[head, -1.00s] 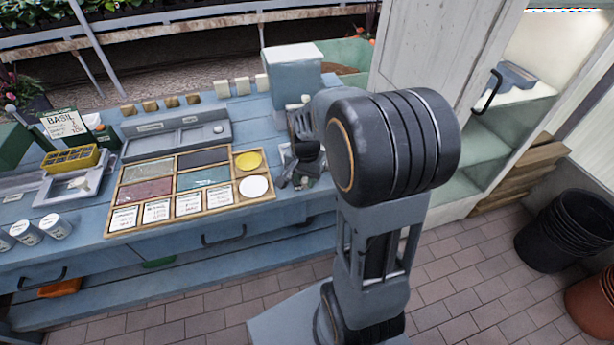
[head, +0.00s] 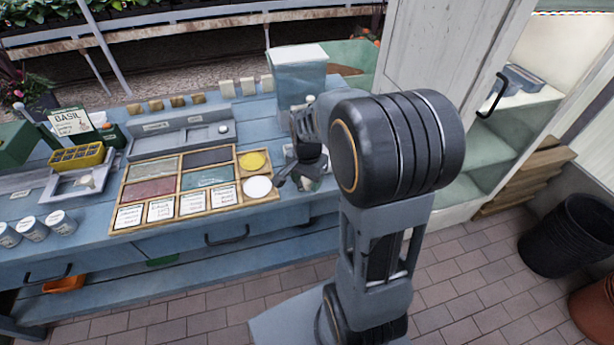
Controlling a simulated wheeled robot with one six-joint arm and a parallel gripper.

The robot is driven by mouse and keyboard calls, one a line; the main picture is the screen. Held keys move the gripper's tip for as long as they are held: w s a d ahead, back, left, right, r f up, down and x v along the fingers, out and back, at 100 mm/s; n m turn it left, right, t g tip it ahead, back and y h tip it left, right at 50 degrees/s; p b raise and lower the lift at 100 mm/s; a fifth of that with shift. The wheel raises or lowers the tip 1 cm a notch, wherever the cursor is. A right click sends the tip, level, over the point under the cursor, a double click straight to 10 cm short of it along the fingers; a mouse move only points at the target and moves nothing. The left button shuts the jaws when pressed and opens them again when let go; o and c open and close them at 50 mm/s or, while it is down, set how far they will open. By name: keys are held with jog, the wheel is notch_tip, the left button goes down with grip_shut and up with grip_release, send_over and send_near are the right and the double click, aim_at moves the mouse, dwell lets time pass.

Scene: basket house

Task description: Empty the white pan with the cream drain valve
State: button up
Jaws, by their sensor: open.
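A whitish pan (head: 58,190) sits at the left of the blue bench, with a small cream knob (head: 87,181), perhaps its drain valve, at its right part. A yellow compartmented tray (head: 76,158) is at its back edge. The pan's contents are too small to make out. My gripper (head: 296,184) is open, pointing down over the bench just right of the wooden sorting tray, well to the right of the pan. My arm hides part of the bench behind it, and I cannot tell whether anything lies between the fingers.
The wooden sorting tray (head: 116,205) holds coloured compartments and label cards. A long grey trough (head: 150,146) with a pale knob is behind it. White-lidded jars (head: 33,226) stand front left. A blue-grey box (head: 300,85) stands at the back. Black pots (head: 565,237) are on the floor at right.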

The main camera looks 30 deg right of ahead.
aim_at(307, 181)
notch_tip(307, 181, up, 14)
jog(key=p, duration=0.1)
dwell(0.5)
jog(key=shift+f, duration=0.1)
jog(key=s+a+n+t+p, duration=0.3)
jog(key=s+a+n, duration=0.4)
jog(key=s+n, duration=0.3)
jog(key=shift+s+a+r+n+t+p, duration=0.15)
jog(key=shift+a+r+n+t+p, duration=0.15)
jog(key=shift+n+p, duration=0.55)
